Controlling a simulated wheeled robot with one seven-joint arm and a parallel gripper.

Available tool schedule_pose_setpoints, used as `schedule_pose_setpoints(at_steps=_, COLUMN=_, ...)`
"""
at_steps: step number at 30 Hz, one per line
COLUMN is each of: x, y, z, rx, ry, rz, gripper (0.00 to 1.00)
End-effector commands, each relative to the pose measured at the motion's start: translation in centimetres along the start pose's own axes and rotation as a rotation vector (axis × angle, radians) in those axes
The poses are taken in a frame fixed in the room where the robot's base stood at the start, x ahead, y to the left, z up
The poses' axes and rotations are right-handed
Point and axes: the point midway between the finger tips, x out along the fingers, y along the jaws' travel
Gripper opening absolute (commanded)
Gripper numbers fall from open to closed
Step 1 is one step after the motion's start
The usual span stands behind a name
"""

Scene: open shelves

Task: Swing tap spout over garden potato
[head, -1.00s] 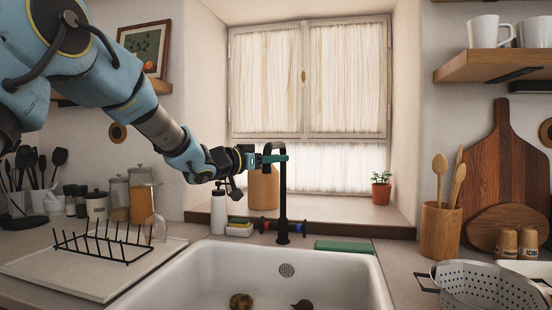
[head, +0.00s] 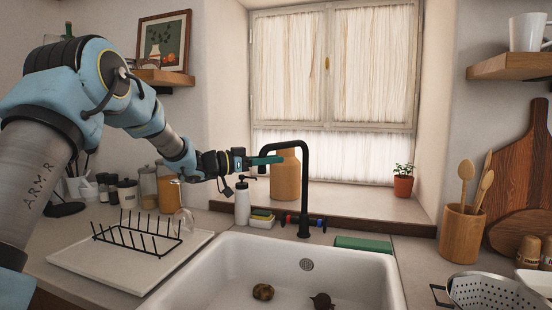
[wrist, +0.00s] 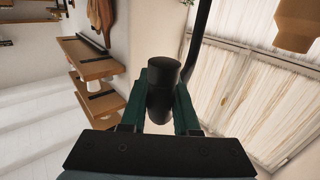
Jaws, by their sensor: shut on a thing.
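The black tap (head: 304,190) stands behind the sink, its spout (head: 285,142) arching to the left in the head view. My gripper (head: 270,160) is shut on the downturned spout end. In the wrist view the dark cylindrical spout end (wrist: 163,82) sits between my green fingers (wrist: 166,105). A brown potato (head: 263,291) lies on the sink floor, lower and nearer the camera than the spout end. A darker, purplish-brown vegetable (head: 322,300) lies to its right.
The white sink (head: 225,262) is otherwise clear. A soap bottle (head: 242,203) and sponges (head: 262,218) stand left of the tap. A dish rack (head: 137,238) is at left, a colander (head: 490,290) at right. A brown vase (head: 286,175) stands behind the spout.

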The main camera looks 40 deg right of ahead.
Motion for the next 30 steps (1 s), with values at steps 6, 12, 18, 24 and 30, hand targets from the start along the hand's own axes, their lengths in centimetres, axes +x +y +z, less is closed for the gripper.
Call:
schedule_pose_setpoints(at_steps=6, x=-0.2, y=-0.1, z=0.0, rx=0.0, ry=0.0, rz=-0.003, gripper=0.42)
schedule_pose_setpoints(at_steps=12, x=-0.1, y=-0.1, z=0.0, rx=0.0, ry=0.0, rz=-0.002, gripper=0.59)
schedule_pose_setpoints(at_steps=18, x=-0.1, y=0.0, z=0.1, rx=0.0, ry=-0.001, rz=-0.002, gripper=0.59)
schedule_pose_setpoints(at_steps=24, x=-2.0, y=-0.1, z=0.3, rx=0.001, ry=-0.001, rz=-0.005, gripper=0.59)
schedule_pose_setpoints(at_steps=30, x=-6.0, y=-0.1, z=0.4, rx=0.001, ry=-0.001, rz=-0.006, gripper=0.59)
